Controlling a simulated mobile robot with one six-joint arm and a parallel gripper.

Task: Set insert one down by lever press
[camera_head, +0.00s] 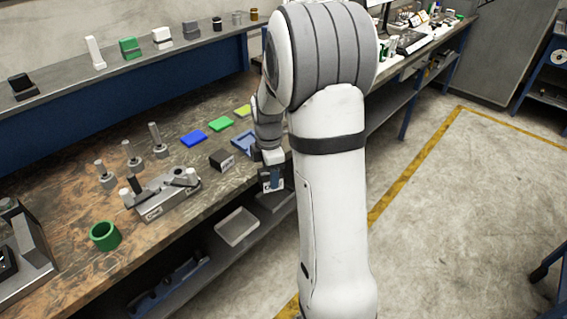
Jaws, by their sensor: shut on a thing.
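My gripper (271,186) hangs at the front edge of the bench, right of the lever press. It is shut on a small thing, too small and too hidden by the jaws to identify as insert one. The lever press appears to be the grey metal device (160,196) with a label on its front and a dark upright handle, near the bench's front edge. My gripper is well apart from it. Several metal posts on round bases (132,160) stand in a row behind the device.
A green ring (105,236) sits left of the device. A dark block (222,160) and blue (194,138) and green pads (220,124) lie between device and arm. A raised shelf (60,89) runs behind. My arm hides part of the bench.

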